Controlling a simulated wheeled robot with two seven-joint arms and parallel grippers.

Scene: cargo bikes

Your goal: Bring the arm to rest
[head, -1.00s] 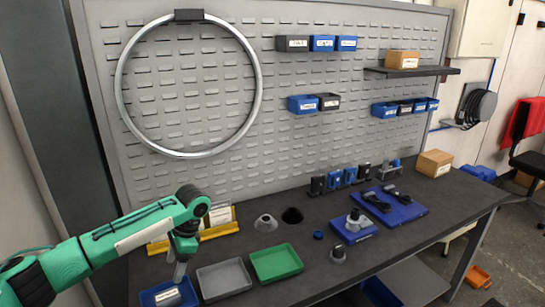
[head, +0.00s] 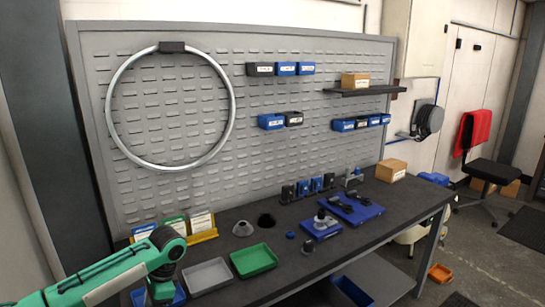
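My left arm (head: 110,272) is green and comes in from the lower left. Its joint bends down in front of the blue tray (head: 178,296) at the near left of the workbench (head: 330,245). The wrist runs to the picture's bottom edge, and the gripper's fingers do not show, so I cannot see whether they hold anything. Most of the blue tray is hidden behind the arm or cut off. My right arm and gripper are not in view.
A grey tray (head: 208,276) and a green tray (head: 254,260) lie right of the arm. A yellow rack (head: 204,236) with labelled packets stands behind it. Blue mats (head: 362,212) with tools lie further right. A wheel rim (head: 112,125) hangs on the pegboard (head: 275,165).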

